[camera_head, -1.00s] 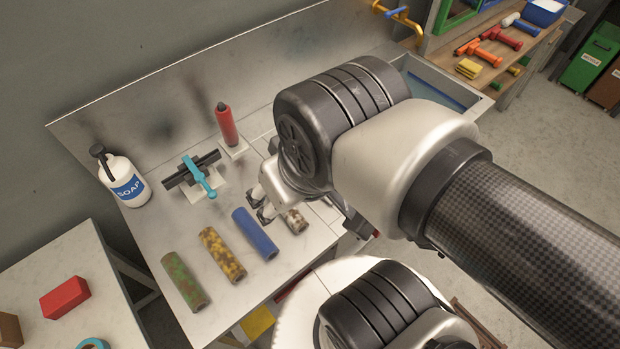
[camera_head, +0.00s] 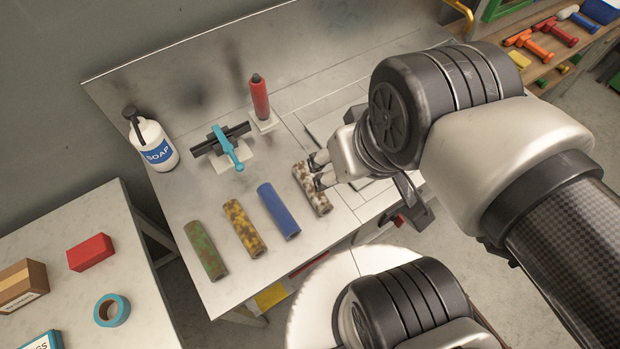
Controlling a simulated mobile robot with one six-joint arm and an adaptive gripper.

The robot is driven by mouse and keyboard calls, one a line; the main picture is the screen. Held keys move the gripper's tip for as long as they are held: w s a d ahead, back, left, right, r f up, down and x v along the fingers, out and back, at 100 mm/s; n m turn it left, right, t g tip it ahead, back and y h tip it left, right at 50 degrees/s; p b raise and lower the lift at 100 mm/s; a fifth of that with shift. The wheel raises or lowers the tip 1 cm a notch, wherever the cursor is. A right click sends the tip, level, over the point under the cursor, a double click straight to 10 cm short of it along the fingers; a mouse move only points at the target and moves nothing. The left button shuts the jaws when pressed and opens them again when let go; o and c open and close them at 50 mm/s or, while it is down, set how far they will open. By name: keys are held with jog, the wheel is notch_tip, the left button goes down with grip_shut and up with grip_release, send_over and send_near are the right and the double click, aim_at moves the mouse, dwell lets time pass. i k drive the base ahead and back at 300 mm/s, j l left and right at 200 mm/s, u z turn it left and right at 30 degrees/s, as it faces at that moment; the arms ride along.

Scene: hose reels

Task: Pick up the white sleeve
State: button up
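The white sleeve (camera_head: 306,196), mottled with brown stains, lies on the metal bench at the right end of a row of sleeves. To its left lie a blue sleeve (camera_head: 278,211), a yellow-and-brown sleeve (camera_head: 244,229) and a green-and-rust sleeve (camera_head: 206,250). My gripper (camera_head: 318,172) reaches in from the right, its two fingers apart at the upper right side of the white sleeve. It looks open and empty. I cannot tell whether the fingers touch the sleeve or hover over it.
A teal-handled tool on a stand (camera_head: 227,150), a red tube (camera_head: 260,98) and a soap bottle (camera_head: 153,143) stand behind the row. A side table at left holds a red block (camera_head: 90,252), a cardboard box (camera_head: 22,285) and teal tape (camera_head: 111,309).

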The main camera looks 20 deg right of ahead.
aim_at(323, 204)
jog(key=z, duration=1.4)
jog(key=u, duration=1.4)
jog(key=l+u, duration=0.2)
jog(key=u, duration=0.15)
jog(key=l+u, duration=0.15)
jog(key=u, duration=0.2)
jog(key=k+l+u, duration=0.1)
jog(key=u, duration=0.2)
